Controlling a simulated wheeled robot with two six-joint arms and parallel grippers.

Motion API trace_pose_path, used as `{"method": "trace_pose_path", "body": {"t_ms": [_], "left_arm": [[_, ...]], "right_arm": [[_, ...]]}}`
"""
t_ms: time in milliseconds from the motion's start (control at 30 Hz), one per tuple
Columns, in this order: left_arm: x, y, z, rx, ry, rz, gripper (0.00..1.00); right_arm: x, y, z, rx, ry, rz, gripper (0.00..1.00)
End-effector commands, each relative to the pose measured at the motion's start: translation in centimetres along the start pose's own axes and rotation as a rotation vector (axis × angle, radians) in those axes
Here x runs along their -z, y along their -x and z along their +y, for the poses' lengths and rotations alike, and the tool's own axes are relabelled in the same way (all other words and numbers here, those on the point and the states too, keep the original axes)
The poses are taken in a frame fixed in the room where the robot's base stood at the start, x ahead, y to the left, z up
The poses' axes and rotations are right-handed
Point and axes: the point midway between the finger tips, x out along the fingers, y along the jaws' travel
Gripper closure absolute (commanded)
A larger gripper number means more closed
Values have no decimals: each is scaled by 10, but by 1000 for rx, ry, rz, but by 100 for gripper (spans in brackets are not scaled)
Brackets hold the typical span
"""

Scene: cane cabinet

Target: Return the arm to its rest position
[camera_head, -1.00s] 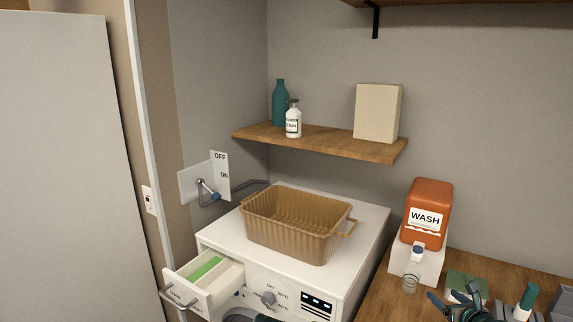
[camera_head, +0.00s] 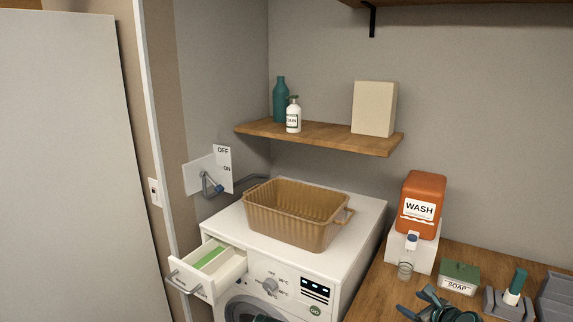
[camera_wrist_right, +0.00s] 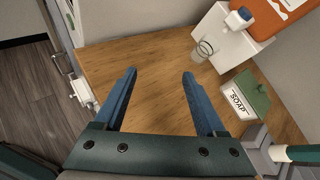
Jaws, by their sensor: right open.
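My right gripper (camera_head: 424,300) shows at the bottom edge of the head view, over the wooden counter (camera_head: 385,290). In the right wrist view its two blue fingers (camera_wrist_right: 160,75) are apart with only bare counter between them, so it is open and empty. The glass under the dispenser spout and the soap box are beyond and to the right of the fingers, apart from them. My left gripper is not clearly in view. A dark teal shape at the bottom by the washer door is too cut off to identify.
The orange WASH dispenser (camera_head: 420,205), a small glass (camera_head: 405,271), the green-lidded soap box (camera_head: 459,276) and a grey holder (camera_head: 510,305) with a bottle stand on the counter. The washer (camera_head: 345,245) carries a brown basket (camera_head: 290,218). Its detergent drawer (camera_head: 205,281) is pulled out.

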Motion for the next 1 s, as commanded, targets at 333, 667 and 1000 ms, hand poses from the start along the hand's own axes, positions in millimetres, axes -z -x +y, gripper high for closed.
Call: {"method": "trace_pose_path", "body": {"t_ms": [333,667,1000], "left_arm": [[1,-18,2,0,0,0,53],[2,-41,4,0,0,0,53],[3,-50,5,0,0,0,53]], "right_arm": [[4,-36,154,-404,808,74,27],[49,-9,317,-1071,1995,-71,27],[71,27,361,-1501,2553,-273,27]]}}
